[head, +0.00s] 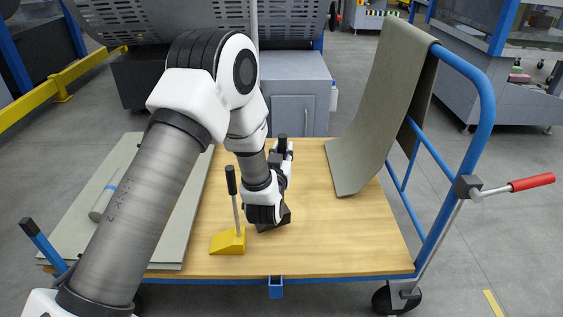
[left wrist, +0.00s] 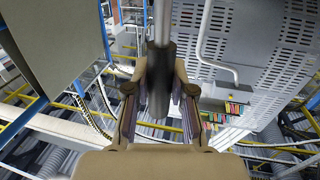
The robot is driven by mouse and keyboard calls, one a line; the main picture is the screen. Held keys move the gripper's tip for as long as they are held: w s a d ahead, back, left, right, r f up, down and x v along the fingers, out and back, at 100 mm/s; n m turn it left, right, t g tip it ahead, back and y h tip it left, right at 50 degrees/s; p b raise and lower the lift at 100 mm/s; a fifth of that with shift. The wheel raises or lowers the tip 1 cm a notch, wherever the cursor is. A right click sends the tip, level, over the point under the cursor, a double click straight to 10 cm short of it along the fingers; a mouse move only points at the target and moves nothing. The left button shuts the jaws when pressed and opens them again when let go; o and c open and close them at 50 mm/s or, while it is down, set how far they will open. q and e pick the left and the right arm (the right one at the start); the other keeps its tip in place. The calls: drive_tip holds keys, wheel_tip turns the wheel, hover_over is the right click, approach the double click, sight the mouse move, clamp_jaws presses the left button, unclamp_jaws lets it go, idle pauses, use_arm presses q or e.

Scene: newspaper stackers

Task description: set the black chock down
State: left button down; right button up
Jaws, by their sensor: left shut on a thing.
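My left gripper (head: 280,158) is shut on the black grip of the black chock, over the wooden cart deck (head: 350,235). The black chock's wedge (head: 272,219) shows partly below my wrist; my arm hides much of it and most of its rod. It is low over the deck, but I cannot tell whether it touches. In the left wrist view, the fingers (left wrist: 158,98) close around the chock's black grip (left wrist: 160,70), with a grey rod running upward in the picture. A yellow chock (head: 228,242) with an upright black-gripped rod stands just left of the black wedge. My right gripper is not in view.
Grey-green sheets (head: 170,245) lie on the deck's left, with a small roll (head: 103,202) on them. A grey-green sheet (head: 375,110) drapes over the blue rail (head: 483,100) at right. A red-handled lever (head: 531,182) sticks out there. The deck's front right is clear.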

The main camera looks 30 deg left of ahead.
use_arm(q)
drive_tip(key=shift+w+a, duration=0.2)
drive_tip(key=shift+a, duration=0.05)
drive_tip(key=shift+f+b, duration=1.05)
drive_tip(key=shift+f, duration=0.75)
drive_tip(key=shift+r, duration=0.1)
drive_tip(key=c, duration=1)
unclamp_jaws()
drive_tip(key=shift+f, duration=0.2)
